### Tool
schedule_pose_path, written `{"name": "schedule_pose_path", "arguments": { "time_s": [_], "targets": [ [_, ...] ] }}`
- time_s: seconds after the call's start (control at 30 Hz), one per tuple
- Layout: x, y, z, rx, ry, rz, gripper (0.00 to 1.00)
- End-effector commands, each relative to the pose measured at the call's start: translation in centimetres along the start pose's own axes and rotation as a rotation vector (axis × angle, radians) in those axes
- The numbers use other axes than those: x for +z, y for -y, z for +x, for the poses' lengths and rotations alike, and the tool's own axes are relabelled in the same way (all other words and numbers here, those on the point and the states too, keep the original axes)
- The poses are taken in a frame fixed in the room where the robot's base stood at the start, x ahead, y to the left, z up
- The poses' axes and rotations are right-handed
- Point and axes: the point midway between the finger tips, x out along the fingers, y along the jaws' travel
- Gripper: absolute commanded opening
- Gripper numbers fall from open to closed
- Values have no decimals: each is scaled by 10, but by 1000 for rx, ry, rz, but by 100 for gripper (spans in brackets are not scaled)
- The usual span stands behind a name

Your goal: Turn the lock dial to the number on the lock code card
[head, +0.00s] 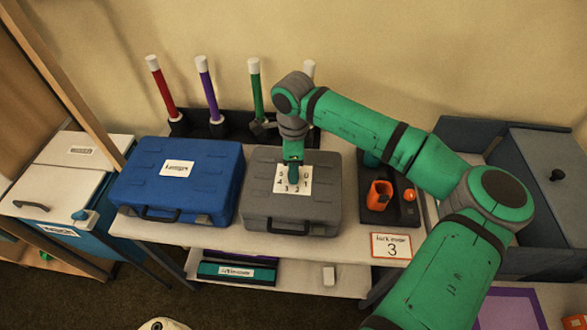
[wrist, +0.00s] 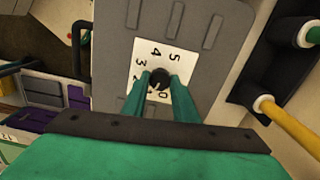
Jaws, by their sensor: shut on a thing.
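The grey case (head: 262,208) lies shut on the table, with a white number plate (head: 305,172) on its lid. In the wrist view, the black round lock dial (wrist: 160,79) sits in the middle of that plate (wrist: 148,45). The digits 5, 4, 3 and 0 show around it; my fingers cover others. My gripper (wrist: 160,82) is shut on the dial, one green finger on each side. In the head view my gripper (head: 293,172) hides the dial. Its pointer direction cannot be told. The lock code card (head: 391,246) stands at the table's front edge and reads 3.
A blue case (head: 190,190) lies left of the grey one. Coloured sticks in a dark rack (head: 192,125) stand behind. A dark tray with an orange object (head: 380,194) is at right, near a grey open box (head: 530,190). A shelf runs below.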

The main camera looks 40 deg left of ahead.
Motion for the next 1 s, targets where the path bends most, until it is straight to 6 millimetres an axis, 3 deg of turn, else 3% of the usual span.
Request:
{"name": "schedule_pose_path", "arguments": {
  "time_s": [1.0],
  "targets": [
    [1, -2, 0, 4, -1, 963, 4]
  ]
}}
